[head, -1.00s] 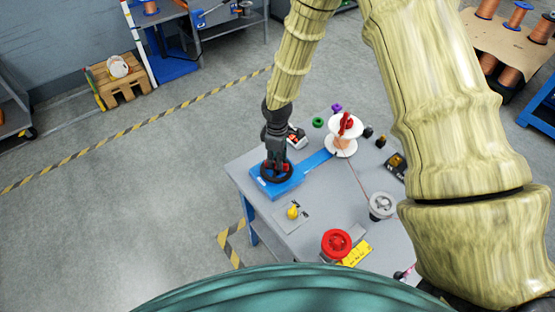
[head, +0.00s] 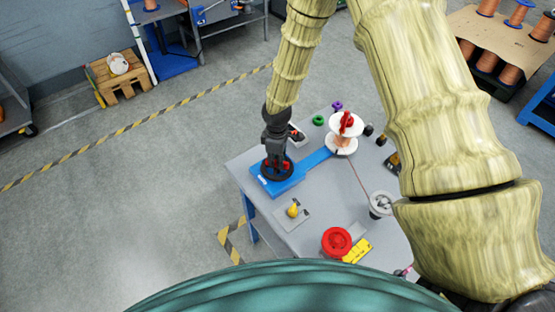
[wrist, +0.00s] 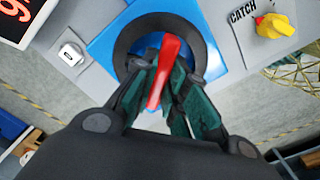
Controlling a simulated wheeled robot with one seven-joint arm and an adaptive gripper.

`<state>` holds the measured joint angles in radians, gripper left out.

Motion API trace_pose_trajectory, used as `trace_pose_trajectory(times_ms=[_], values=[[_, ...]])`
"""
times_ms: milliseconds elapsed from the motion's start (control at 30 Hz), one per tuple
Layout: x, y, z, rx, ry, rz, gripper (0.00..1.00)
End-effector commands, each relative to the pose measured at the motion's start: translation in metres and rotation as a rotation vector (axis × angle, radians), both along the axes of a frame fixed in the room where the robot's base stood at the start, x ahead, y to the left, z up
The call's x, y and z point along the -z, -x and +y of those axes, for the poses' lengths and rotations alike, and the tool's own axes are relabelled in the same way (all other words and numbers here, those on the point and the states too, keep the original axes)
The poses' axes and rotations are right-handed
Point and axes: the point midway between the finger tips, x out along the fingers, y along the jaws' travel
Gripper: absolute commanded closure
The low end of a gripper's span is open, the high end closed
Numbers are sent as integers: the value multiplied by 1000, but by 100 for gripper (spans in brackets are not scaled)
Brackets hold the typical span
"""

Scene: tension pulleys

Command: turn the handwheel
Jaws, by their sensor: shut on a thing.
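The handwheel (head: 278,178) is a black ring with a red bar across it, mounted on a blue base (head: 262,187) at the left corner of the grey table. In the wrist view the black rim (wrist: 124,38) lies ahead of my gripper (wrist: 163,68). The dark green fingers sit on both sides of the red bar (wrist: 168,48) and are shut on it. In the head view my gripper (head: 277,158) points down over the wheel and hides part of it.
A yellow catch knob (head: 293,210) on a grey plate is close by. A copper spool with white flanges (head: 342,146), a grey pulley (head: 381,204) and a red wheel (head: 337,241) stand on the table.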

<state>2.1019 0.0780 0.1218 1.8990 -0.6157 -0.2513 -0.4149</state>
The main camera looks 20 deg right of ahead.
Motion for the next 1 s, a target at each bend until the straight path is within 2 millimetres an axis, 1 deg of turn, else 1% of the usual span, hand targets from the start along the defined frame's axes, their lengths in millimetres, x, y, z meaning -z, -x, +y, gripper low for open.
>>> trace_pose_trajectory(times_ms=[300, 600, 633, 733, 1000], values=[[-1, -1, -2, 136, 2, -1, 100], [-2, -1, -3, 145, 2, -1, 100], [-2, -2, -2, 145, 3, -1, 82], [-2, -1, -2, 144, 2, -1, 64], [-1, -1, 0, 142, 1, 1, 64]])
